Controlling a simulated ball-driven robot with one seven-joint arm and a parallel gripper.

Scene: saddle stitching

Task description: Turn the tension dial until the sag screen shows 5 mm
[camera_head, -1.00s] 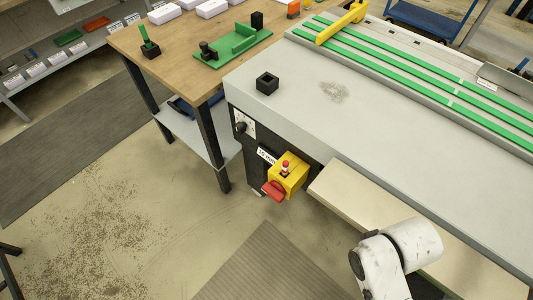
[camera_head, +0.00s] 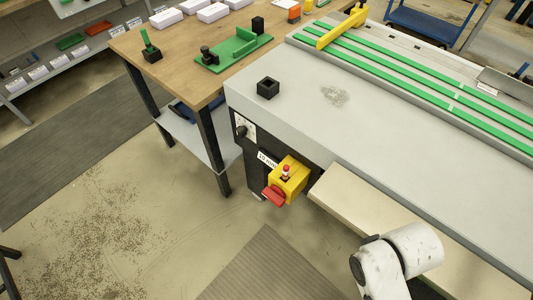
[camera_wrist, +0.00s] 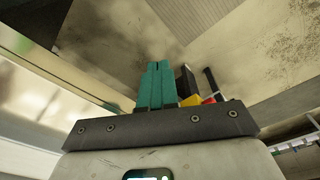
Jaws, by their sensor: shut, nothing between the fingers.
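A dark round knob, seemingly the tension dial (camera_head: 242,131), sits on a pale plate on the front end face of the grey machine (camera_head: 300,110). Below it, a small white panel, possibly the sag screen (camera_head: 267,159), carries dark text that looks like "10 mm", though it is small and partly cut by the yellow box. My gripper (camera_wrist: 157,70) shows in the wrist view with its teal fingers together and empty. It is out of sight in the head view, where only my white arm link shows at the lower right. The gripper is apart from the dial.
A yellow switch box (camera_head: 290,177) with a red handle (camera_head: 273,196) juts from the machine right of the white panel. A beige shelf (camera_head: 360,205) sticks out beyond it. A wooden workbench (camera_head: 150,72) adjoins at the left. The floor in front is clear.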

